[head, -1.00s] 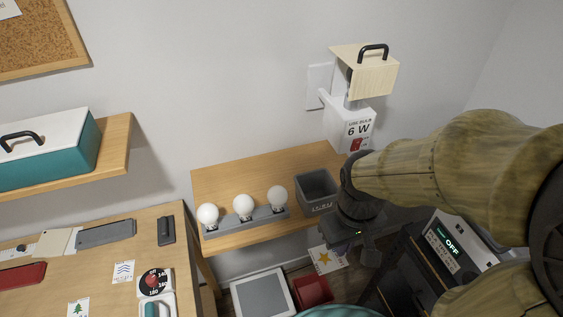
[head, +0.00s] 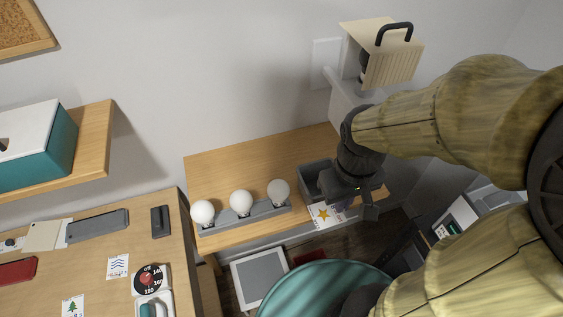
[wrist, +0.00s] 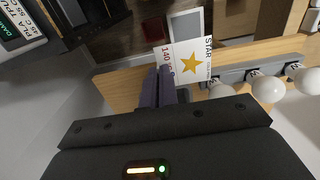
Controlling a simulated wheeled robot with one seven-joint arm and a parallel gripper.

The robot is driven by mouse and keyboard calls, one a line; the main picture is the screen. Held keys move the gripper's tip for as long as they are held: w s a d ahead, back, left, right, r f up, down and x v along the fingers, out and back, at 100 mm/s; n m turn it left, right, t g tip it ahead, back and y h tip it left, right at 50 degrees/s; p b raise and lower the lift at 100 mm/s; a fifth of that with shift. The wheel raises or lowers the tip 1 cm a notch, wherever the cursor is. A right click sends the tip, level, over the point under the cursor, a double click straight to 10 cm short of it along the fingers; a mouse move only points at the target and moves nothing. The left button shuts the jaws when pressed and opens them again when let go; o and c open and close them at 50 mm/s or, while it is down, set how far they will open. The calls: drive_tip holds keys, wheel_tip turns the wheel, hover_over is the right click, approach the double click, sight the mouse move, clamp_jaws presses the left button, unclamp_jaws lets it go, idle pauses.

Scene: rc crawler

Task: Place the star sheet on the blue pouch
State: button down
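The star sheet, a white card with a yellow star, shows in the head view (head: 324,216) and the wrist view (wrist: 197,60). My gripper (head: 343,206) is shut on its edge; the purple-grey fingers (wrist: 166,74) are close together in the wrist view. The sheet hangs at the front edge of the shelf with the bulbs, by the grey bin. A flat grey-blue piece (head: 97,226) lies on the left table and may be the blue pouch; its colour is hard to tell. It is well to the left of my gripper.
Three white bulbs stand in a grey holder (head: 243,220) on the wooden shelf (head: 225,170), left of the sheet. The grey bin (head: 311,176) is partly behind my gripper. The left table holds a red flat piece (head: 17,270), cards and a dial (head: 151,280). A teal round object (head: 315,290) is below.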

drive_tip(key=shift+w, duration=0.1)
drive_tip(key=w+a+p, duration=0.3)
drive_tip(key=w, duration=0.6)
drive_tip(key=w+a+p, duration=0.2)
drive_tip(key=w+p, duration=0.1)
drive_tip(key=w, duration=0.6)
drive_tip(key=p, duration=0.1)
approach(304, 162)
drive_tip(key=s, duration=0.1)
drive_tip(key=s+f, duration=0.2)
drive_tip(key=shift+a, duration=0.3)
drive_tip(key=shift+s+f, duration=0.1)
wheel_tip(304, 162, down, 3)
drive_tip(key=shift+r+p, duration=0.15)
drive_tip(key=shift+p, duration=0.3)
drive_tip(key=shift+w+f+p, duration=0.2)
drive_tip(key=shift+f+p, duration=0.35)
drive_tip(key=shift+f, duration=0.2)
